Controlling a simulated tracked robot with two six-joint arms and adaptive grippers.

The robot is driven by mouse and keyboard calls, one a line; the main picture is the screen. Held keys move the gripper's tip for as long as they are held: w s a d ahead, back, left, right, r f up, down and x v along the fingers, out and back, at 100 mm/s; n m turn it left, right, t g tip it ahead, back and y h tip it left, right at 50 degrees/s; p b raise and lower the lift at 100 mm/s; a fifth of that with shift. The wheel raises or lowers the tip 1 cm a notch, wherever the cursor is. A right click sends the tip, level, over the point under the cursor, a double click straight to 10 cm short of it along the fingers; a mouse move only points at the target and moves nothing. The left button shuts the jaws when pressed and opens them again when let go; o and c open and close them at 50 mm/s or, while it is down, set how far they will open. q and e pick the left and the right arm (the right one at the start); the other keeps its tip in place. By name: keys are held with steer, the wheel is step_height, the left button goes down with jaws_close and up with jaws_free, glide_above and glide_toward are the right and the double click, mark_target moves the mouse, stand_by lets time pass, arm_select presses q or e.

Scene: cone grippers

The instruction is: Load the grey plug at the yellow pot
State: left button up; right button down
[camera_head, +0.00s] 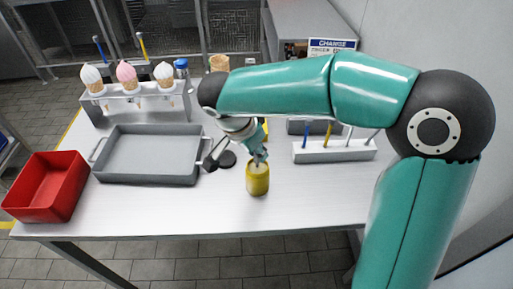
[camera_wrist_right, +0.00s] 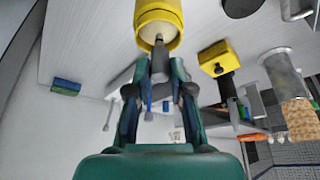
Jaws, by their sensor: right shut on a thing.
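The yellow pot (camera_head: 258,183) stands upright on the table, near the front middle. In the wrist view the pot (camera_wrist_right: 170,12) is at the top, its pale round mouth facing my fingers. My right gripper (camera_head: 260,157) points down at the pot's top. In the wrist view its fingers (camera_wrist_right: 158,70) are closed around a small narrow grey piece, the grey plug (camera_wrist_right: 158,46), which shows between the fingertips in front of the pot's mouth. Most of the plug is hidden by the fingers, and I cannot tell whether it touches the pot. My left gripper is not in view.
A grey tray (camera_head: 110,177) and a red bin (camera_head: 28,207) stand on the left. A rack (camera_head: 148,112) with 3 cones is at the back left. A white holder (camera_head: 335,157) with upright tools is right of the pot. The table's front right is clear.

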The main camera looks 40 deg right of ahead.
steer(key=shift+f+b, duration=0.4)
steer(key=shift+b, duration=0.1)
stand_by(0.8)
steer(key=shift+f+b, duration=0.1)
steer(key=shift+b, duration=0.2)
stand_by(1.6)
steer(key=shift+r+p, duration=2.25)
steer(key=shift+r, duration=1.35)
